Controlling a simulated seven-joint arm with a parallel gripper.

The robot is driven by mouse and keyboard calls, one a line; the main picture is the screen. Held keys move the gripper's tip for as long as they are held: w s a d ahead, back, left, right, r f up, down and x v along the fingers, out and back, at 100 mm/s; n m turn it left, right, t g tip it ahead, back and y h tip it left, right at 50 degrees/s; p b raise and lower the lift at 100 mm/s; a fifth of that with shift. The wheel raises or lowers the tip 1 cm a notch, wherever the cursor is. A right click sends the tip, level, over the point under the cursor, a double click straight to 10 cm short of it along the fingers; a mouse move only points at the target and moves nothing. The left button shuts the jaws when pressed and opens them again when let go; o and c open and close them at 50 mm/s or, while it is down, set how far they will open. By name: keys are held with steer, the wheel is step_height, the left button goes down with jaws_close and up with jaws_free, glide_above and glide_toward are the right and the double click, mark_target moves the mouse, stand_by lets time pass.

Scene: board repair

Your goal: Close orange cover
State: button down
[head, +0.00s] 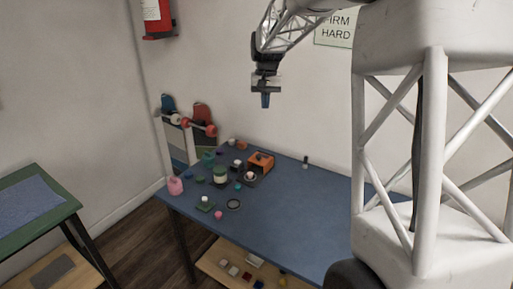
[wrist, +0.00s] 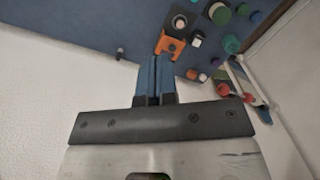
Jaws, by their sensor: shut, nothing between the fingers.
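The orange cover (head: 262,160) is part of a small dark box on the blue table. It looks raised at the back of the box, with a pale round item in the dark base (head: 252,176) in front of it. In the wrist view the orange cover (wrist: 168,47) is just beyond my fingertips, with the dark base behind it. My gripper (head: 265,100) is high above the table, pointing down, well apart from the cover. Its blue fingers (wrist: 155,60) are shut with nothing between them. The cover's hinge is too small to make out.
Several small items crowd the table's left part, including a green-and-white jar (head: 220,174), a pink bottle (head: 175,186) and a dark ring (head: 233,204). The blue table (head: 290,215) is clear at the right and front. Skateboards (head: 203,120) lean on the wall behind.

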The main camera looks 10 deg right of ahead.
steer(key=g, duration=0.1)
glide_above(260, 160)
steer(key=s, duration=0.2)
step_height(260, 160, down, 9)
steer(key=w+d+f+m+g, duration=0.1)
steer(key=w+d+f, duration=0.1)
steer(key=w+f, duration=1)
steer(key=shift+d+f+y, duration=0.25)
steer(key=shift+f+y, duration=0.05)
steer(key=shift+f, duration=0.25)
steer(key=shift+f, duration=0.1)
steer(key=s+f, duration=0.2)
steer(key=f, duration=0.1)
steer(key=s+a+f, duration=0.1)
steer(key=f, duration=0.2)
steer(key=s+f, duration=0.2)
steer(key=f, duration=0.2)
steer(key=shift+s+a, duration=0.35)
steer(key=shift+a, duration=0.05)
steer(key=shift+s+a+f, duration=0.1)
steer(key=shift+s+a, duration=0.05)
steer(key=shift+s, duration=0.3)
